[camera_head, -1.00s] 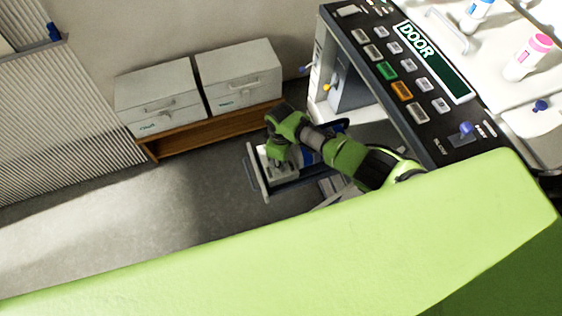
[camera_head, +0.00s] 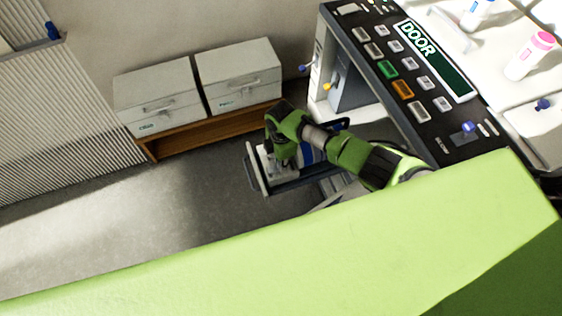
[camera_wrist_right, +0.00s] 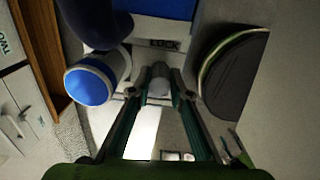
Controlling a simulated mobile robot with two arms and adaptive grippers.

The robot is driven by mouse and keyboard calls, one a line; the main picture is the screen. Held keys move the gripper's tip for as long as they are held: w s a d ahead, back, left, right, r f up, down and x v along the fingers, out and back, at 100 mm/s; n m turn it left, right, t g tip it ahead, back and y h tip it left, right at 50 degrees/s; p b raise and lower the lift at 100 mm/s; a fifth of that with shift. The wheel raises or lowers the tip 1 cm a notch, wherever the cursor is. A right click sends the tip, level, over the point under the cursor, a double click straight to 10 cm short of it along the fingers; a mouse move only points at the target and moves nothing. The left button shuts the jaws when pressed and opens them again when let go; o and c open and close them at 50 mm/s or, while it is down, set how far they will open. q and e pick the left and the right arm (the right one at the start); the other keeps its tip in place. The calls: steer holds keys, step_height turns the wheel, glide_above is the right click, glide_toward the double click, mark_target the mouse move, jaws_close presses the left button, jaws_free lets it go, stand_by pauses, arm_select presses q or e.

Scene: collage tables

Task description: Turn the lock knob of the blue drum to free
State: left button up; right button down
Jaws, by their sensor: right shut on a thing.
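In the right wrist view, a grey knob (camera_wrist_right: 158,86) sits between the fingertips of my right gripper (camera_wrist_right: 160,78), which is shut on it. Just above it is a pale panel with the label "LOCK" (camera_wrist_right: 165,43), and above that a blue surface (camera_wrist_right: 165,9), likely the blue drum's. The knob's setting cannot be read. In the head view, my right gripper (camera_head: 281,150) reaches down to a blue and white body (camera_head: 308,156), partly hidden behind my arm. My left gripper is not in view.
A white cylinder with a blue end (camera_wrist_right: 90,85) lies close left of the fingers, and a dark round thing (camera_wrist_right: 236,75) is at the right. In the head view, a button panel marked "DOOR" (camera_head: 420,125) and two grey boxes (camera_head: 160,95) (camera_head: 238,75) stand nearby.

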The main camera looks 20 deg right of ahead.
steer(key=shift+n, duration=0.4)
steer(key=c, duration=1.8)
jaws_free()
steer(key=shift+c, duration=0.2)
steer(key=shift+r, duration=0.1)
step_height(320, 180, up, 12)
